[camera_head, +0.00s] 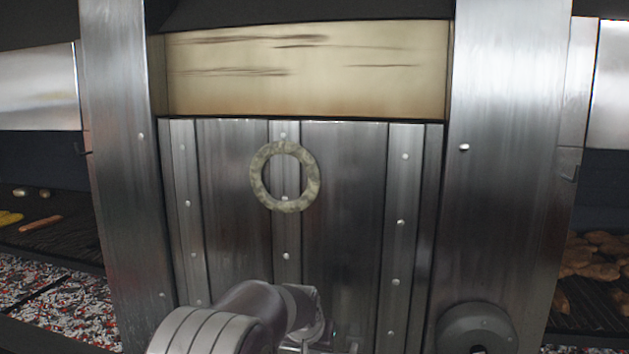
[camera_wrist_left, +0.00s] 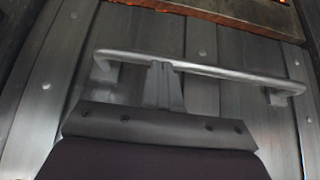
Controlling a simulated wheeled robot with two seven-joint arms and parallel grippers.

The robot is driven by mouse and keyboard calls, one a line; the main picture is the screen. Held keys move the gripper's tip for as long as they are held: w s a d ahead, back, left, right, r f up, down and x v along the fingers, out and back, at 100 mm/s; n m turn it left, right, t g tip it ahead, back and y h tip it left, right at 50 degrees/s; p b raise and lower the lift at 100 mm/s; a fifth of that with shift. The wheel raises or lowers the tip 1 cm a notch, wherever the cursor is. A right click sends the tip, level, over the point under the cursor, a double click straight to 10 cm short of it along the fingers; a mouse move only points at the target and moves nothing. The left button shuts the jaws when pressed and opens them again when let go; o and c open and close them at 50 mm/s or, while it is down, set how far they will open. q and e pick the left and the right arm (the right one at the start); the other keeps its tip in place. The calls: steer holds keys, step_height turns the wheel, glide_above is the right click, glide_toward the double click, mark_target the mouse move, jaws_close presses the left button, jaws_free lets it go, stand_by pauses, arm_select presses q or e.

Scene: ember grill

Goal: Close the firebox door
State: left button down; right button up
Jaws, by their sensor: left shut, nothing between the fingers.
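The firebox door (camera_head: 345,215) is a riveted grey metal panel between two steel posts. A gap above its top edge shows the pale, streaked firebox interior (camera_head: 310,70). In the left wrist view the door (camera_wrist_left: 215,105) carries a horizontal bar handle (camera_wrist_left: 235,72) on two brackets. My left gripper (camera_wrist_left: 163,68) is shut and empty, its fingertips overlapping the left half of the bar; I cannot tell whether they touch it. In the head view my left arm comes in at the bottom in front of the door, and the handle is not visible. My right gripper is not in view.
A pale stone-like ring (camera_head: 285,176) shows in front of the door's upper part. Steel posts (camera_head: 118,160) (camera_head: 505,160) flank the door. Grills with food (camera_head: 40,224) (camera_head: 597,255) lie on both sides, with coals (camera_head: 55,290) low on the left. Orange glow (camera_wrist_left: 230,10) shows above the door.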

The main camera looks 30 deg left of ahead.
arm_select(q)
steer(key=r+p, duration=0.2)
steer(key=w+r+p, duration=0.1)
steer(key=r+p, duration=0.2)
steer(key=shift+w+a, duration=0.1)
steer(key=shift+w, duration=0.1)
steer(key=b+v, duration=0.2)
steer(key=v, duration=0.7)
steer(key=shift+s+b, duration=0.4)
steer(key=shift+s, duration=0.05)
steer(key=s+d+f+m+g, duration=0.1)
steer(key=s+d+f, duration=0.2)
steer(key=s+f, duration=0.3)
steer(key=s+d+f+m+g+h, duration=0.1)
steer(key=s+d+f+g, duration=0.1)
steer(key=s+d+f, duration=0.2)
steer(key=s+d+f+m+g, duration=0.1)
steer(key=s+d+f, duration=0.3)
steer(key=s+f, duration=0.5)
step_height(320, 180, down, 3)
steer(key=shift+s+d+r+g+h, duration=0.1)
steer(key=shift+s+d+g+h, duration=0.15)
steer(key=shift+g, duration=0.35)
